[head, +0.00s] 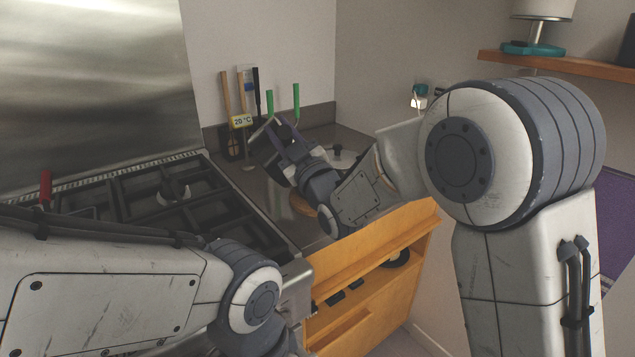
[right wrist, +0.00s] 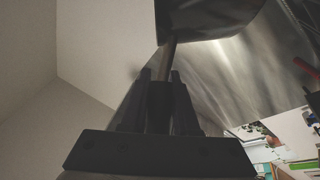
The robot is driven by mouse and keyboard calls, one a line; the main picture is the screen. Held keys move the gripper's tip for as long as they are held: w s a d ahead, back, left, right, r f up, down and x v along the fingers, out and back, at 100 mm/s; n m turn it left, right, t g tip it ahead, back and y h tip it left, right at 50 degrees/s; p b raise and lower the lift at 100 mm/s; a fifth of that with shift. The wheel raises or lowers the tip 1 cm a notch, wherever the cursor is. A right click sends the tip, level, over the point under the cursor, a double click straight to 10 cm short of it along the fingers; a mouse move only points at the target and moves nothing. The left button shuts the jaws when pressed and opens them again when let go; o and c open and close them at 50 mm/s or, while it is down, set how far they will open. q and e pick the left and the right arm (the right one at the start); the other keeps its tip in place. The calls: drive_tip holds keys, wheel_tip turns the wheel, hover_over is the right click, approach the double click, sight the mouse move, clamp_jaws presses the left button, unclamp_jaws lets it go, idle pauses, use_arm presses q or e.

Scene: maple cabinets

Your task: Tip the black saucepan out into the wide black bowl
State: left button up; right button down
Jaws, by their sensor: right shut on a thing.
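My right gripper (head: 279,139) is over the worktop to the right of the stove. In the right wrist view its jaws (right wrist: 160,85) are shut on the handle of the black saucepan (right wrist: 205,15). The pan's dark body shows at the top of that view, partly cut off by the edge. In the head view the saucepan (head: 262,146) is a small dark shape, tilted, partly behind my gripper. I cannot make out its contents or the wide black bowl; my right arm covers part of the worktop. My left arm shows at lower left, but its gripper is out of view.
The stove (head: 150,200) with black grates fills the left. A round lid with a black knob (head: 338,152) and a wooden board (head: 301,205) are near my right forearm.

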drive_tip(key=s+a+f+n+g+b, duration=0.2)
drive_tip(key=a+f+n+b, duration=0.1)
drive_tip(key=a+f+n, duration=0.2)
drive_tip(key=s+a+f+n+g+b, duration=0.1)
drive_tip(key=a+f+n+b, duration=0.3)
drive_tip(key=a+n, duration=0.4)
drive_tip(key=shift+s+a+f+g, duration=0.4)
drive_tip(key=shift+f+g, duration=0.1)
drive_tip(key=shift+g, duration=0.4)
drive_tip(key=shift+r, duration=0.1)
